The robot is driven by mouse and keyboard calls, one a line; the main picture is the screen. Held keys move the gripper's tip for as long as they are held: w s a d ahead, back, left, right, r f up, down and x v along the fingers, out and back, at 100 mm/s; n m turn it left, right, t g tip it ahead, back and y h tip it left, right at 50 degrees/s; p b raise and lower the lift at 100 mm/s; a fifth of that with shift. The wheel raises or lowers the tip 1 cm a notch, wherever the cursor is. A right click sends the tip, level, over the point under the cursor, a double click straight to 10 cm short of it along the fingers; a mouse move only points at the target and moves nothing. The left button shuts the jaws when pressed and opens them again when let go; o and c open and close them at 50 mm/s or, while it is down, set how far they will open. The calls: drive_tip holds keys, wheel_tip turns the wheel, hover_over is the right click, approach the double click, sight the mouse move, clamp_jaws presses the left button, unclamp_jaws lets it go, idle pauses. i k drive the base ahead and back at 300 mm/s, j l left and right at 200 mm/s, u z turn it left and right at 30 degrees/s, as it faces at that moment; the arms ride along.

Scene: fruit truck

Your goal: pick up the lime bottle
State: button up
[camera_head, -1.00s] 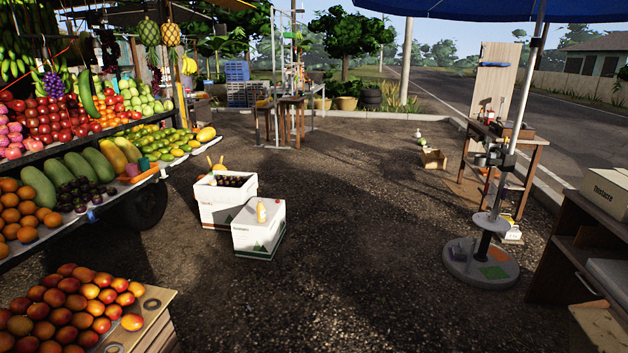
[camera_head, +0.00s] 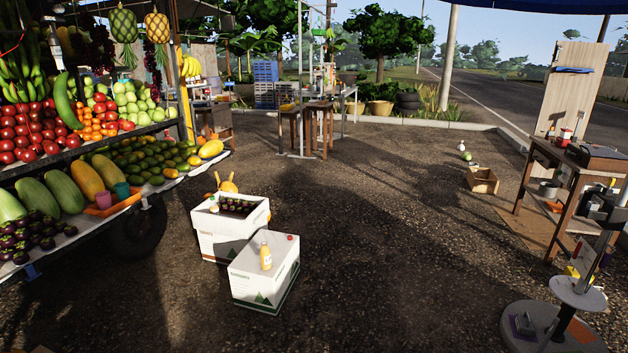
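A bottle with yellow-orange contents (camera_head: 266,256) stands upright on top of a closed white box (camera_head: 262,282) on the ground, left of the picture's middle. A small red round thing (camera_head: 290,238) lies on the same box top. I cannot tell whether this bottle is the lime bottle; its label is too small to read. Other small bottles stand on a far table (camera_head: 328,104), too small to tell apart. My gripper is not in view.
An open white box (camera_head: 215,240) of dark fruit stands just behind. The fruit truck (camera_head: 140,190) fills the left side. An umbrella stand base (camera_head: 530,328) and a wooden table (camera_head: 560,160) are at right. The gravel (camera_head: 390,250) between is clear.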

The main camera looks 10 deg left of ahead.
sight(265, 253)
drive_tip(key=i+u, duration=0.2)
drive_tip(key=i, duration=0.25)
drive_tip(key=i+u, duration=0.2)
drive_tip(key=i, duration=0.3)
drive_tip(key=i+l+u, duration=0.2)
drive_tip(key=i, duration=0.25)
drive_tip(key=i+j+u, duration=0.1)
drive_tip(key=i+u, duration=0.15)
drive_tip(key=u, duration=0.15)
drive_tip(key=i+u, duration=0.5)
drive_tip(key=u, duration=0.25)
drive_tip(key=i+j+u, duration=0.15)
drive_tip(key=i, duration=0.75)
drive_tip(key=i+z, duration=0.15)
drive_tip(key=z, duration=1.2)
drive_tip(key=i+j+z, duration=0.1)
drive_tip(key=i+j, duration=0.25)
drive_tip(key=i, duration=0.1)
